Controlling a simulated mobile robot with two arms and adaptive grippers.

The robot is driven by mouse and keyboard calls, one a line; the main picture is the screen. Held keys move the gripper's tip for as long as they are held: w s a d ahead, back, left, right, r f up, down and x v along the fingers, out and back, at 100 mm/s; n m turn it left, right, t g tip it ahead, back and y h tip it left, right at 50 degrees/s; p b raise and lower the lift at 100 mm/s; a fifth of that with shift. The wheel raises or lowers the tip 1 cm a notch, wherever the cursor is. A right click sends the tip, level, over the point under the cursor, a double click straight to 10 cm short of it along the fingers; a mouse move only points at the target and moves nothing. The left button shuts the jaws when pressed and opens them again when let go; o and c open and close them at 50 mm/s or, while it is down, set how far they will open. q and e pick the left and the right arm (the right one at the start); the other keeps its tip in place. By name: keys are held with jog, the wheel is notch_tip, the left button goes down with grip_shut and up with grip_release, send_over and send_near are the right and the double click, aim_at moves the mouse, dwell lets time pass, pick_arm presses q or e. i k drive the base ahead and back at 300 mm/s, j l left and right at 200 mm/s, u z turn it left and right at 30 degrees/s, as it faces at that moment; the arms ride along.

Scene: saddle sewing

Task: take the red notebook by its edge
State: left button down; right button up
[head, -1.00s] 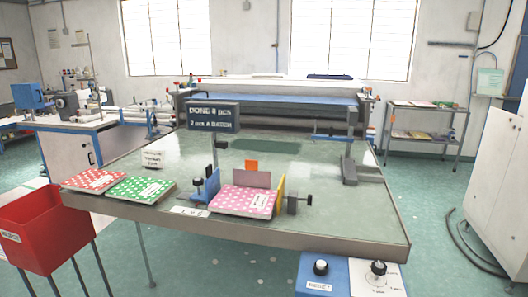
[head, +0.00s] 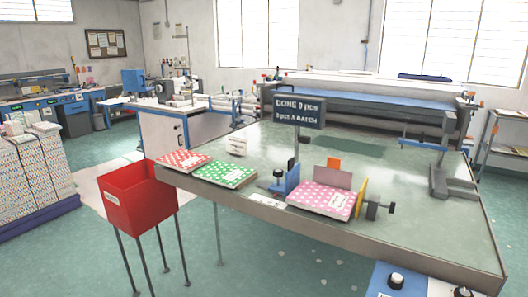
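The red notebook (head: 183,160) with white dots lies flat at the left front corner of the table, its edge close to the table edge. A green dotted notebook (head: 226,174) lies just to its right. A pink dotted notebook (head: 322,199) lies farther right, in a fixture with a blue block (head: 287,180) and a yellow plate (head: 360,197). Neither of my grippers shows in the head view.
The metal table (head: 400,175) has bare room behind the notebooks. A red bin (head: 140,203) on thin legs stands at the table's left front. A sign on a post (head: 300,110) rises behind the fixture. Knobs (head: 395,281) sit at the lower right.

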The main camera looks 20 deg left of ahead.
aim_at(184, 161)
jog(key=i+j+u, duration=0.2)
jog(key=i+j, duration=0.15)
jog(key=i+j+u, duration=0.2)
jog(key=i, duration=0.4)
jog(key=j, duration=0.1)
